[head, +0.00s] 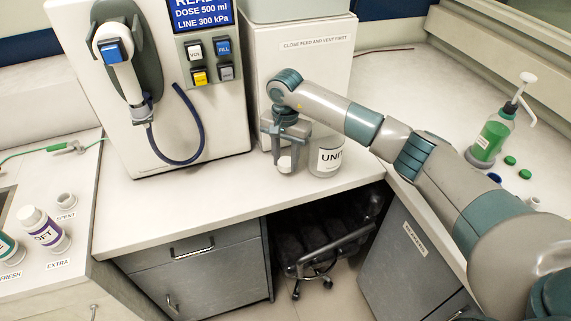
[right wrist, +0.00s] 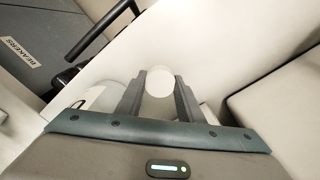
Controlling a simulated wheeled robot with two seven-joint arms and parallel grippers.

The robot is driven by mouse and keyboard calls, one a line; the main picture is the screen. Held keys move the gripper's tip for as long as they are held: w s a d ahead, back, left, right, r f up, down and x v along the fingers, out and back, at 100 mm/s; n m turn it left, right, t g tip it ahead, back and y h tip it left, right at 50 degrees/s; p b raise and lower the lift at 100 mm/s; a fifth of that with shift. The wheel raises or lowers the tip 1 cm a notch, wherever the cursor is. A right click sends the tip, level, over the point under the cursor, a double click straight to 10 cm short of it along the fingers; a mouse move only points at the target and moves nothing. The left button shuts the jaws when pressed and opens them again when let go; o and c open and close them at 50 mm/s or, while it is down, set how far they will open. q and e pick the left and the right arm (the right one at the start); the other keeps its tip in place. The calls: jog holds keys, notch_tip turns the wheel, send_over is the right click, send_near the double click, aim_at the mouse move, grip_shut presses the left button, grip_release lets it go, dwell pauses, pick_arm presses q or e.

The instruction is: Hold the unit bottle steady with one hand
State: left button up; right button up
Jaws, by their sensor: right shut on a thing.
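The unit bottle (head: 328,158), a clear jar with a white UNIT label, stands upright on the counter, its top hidden behind my right arm. My right gripper (head: 284,155) points down just left of it. A small white round thing (head: 285,164) shows at its fingertips. In the right wrist view, the fingers (right wrist: 160,84) are shut on that white round top (right wrist: 159,81). A wider pale round shape, probably the unit bottle (right wrist: 98,98), lies left of the fingers, partly hidden by my gripper body. My left gripper is out of view.
A dosing machine (head: 165,70) with a blue hose stands left of my gripper, and a white cabinet (head: 310,42) stands behind it. A green pump bottle (head: 490,140) is on the right counter. Capped bottles (head: 43,228) stand at the left. The front counter strip (head: 190,207) is clear.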

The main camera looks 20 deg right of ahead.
notch_tip(320, 180, down, 2)
jog(key=shift+f+p, duration=0.25)
jog(key=shift+p, duration=0.15)
jog(key=shift+f, duration=0.15)
jog(key=shift+f+b, duration=0.1)
jog(key=shift+b, duration=0.2)
jog(key=o, duration=1.2)
jog(key=shift+c, duration=0.2)
